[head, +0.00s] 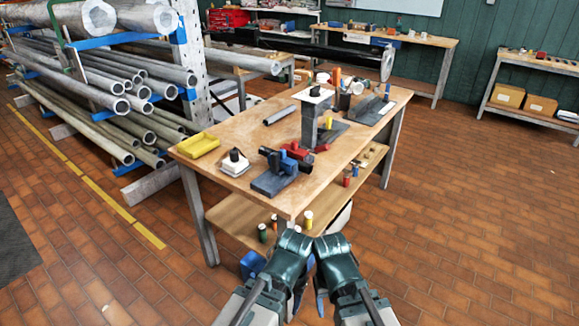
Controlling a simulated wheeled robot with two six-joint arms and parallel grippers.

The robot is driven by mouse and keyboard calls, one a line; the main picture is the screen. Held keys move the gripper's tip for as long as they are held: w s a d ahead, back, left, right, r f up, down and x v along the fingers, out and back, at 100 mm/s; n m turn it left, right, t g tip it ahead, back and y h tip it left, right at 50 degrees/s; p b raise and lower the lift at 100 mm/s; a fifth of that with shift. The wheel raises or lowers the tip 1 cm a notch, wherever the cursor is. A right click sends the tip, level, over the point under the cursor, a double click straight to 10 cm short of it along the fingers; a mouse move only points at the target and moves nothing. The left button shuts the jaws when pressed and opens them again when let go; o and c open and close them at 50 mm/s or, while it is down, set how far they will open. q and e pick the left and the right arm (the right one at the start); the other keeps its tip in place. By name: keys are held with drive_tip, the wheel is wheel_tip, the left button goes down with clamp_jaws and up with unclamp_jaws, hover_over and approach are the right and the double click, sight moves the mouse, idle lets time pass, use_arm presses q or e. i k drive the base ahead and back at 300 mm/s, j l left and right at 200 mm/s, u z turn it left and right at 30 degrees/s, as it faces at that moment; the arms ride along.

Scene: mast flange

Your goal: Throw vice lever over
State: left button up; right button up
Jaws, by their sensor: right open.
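A small vice (275,178) with a blue-grey base and a darker body stands on the near part of the wooden workbench (225,140). A dark cylindrical part sticks out at its upper left and a short blue upright piece shows on top; I cannot tell for certain which part is the lever. My right gripper (320,292) is open, low at the bottom centre and partly hidden by my arm. It is in front of the bench, well apart from the vice. My left gripper cannot be made out behind my left arm.
A grey post (309,125) stands behind. Pipe racks fill the left. The brick floor (470,210) at the right is clear.

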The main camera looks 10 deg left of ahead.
sight(323, 147)
drive_tip(key=i+l+z, duration=0.1)
drive_tip(key=l, duration=0.3)
drive_tip(key=i+l, duration=0.2)
drive_tip(key=l, duration=0.2)
drive_tip(key=i+l+z, duration=0.15)
drive_tip(key=l, duration=0.25)
drive_tip(key=i+l+z, duration=0.1)
drive_tip(key=l, duration=0.25)
drive_tip(key=i+l, duration=0.05)
